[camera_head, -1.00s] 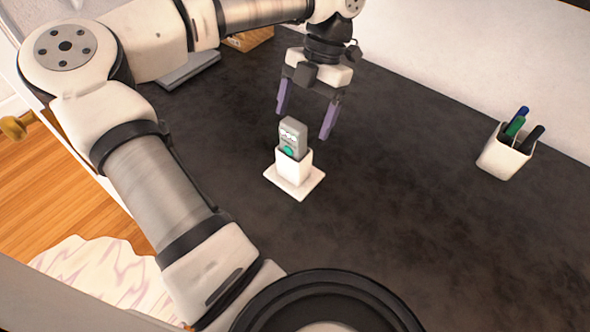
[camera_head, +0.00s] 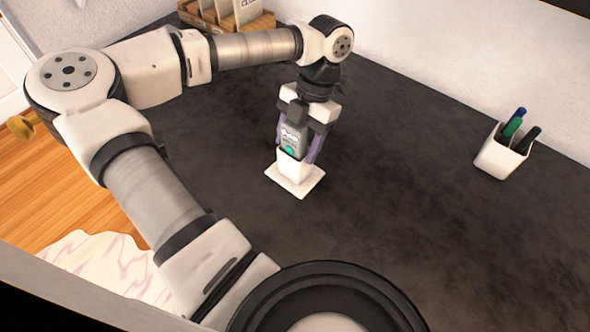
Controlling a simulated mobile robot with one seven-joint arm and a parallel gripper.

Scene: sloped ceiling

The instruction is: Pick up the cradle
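The cradle (camera_head: 291,170) is a small white cup on a square white base plate, upright on the dark tabletop near the middle of the view. A grey handheld device (camera_head: 293,138) with a green button stands in it. My gripper (camera_head: 298,150) points down over the cradle, with its fingers low around the device and the top of the cup. The right purple finger shows beside the cup's right side.
A white pen cup (camera_head: 499,158) with several pens stands at the right by the wall. A wooden rack (camera_head: 262,24) with packets is at the back left, behind my arm. The dark tabletop (camera_head: 420,240) is clear at the right and front.

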